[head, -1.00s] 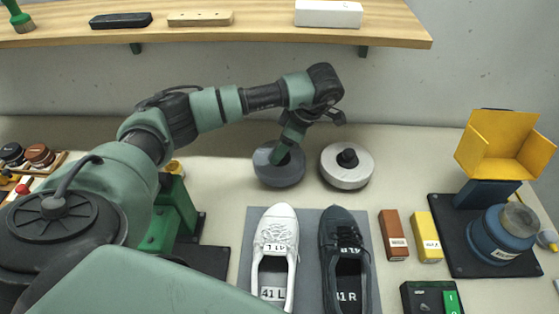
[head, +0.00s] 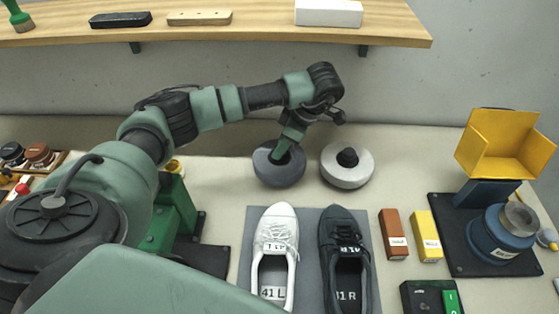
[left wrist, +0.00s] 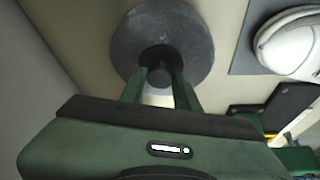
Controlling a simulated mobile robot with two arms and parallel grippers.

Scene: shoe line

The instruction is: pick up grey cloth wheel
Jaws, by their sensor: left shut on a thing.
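The grey cloth wheel (head: 277,174) lies flat on the bench, left of a white wheel with a black hub (head: 347,167). My left gripper (head: 284,151) is above the middle of the grey wheel, its fingers pointing down. In the left wrist view, the grey wheel (left wrist: 190,30) is ahead of the gripper, and the two green fingers (left wrist: 159,84) are shut on its dark central hub (left wrist: 159,72). The hub is partly hidden by the fingers. My right gripper is not in view.
A white shoe (head: 275,226) and a black shoe (head: 345,228) lie on a grey mat (head: 308,212) in front of the wheels. A brown block (head: 394,240) and a yellow block (head: 423,240) are to the right. A wooden shelf (head: 270,27) runs above the bench.

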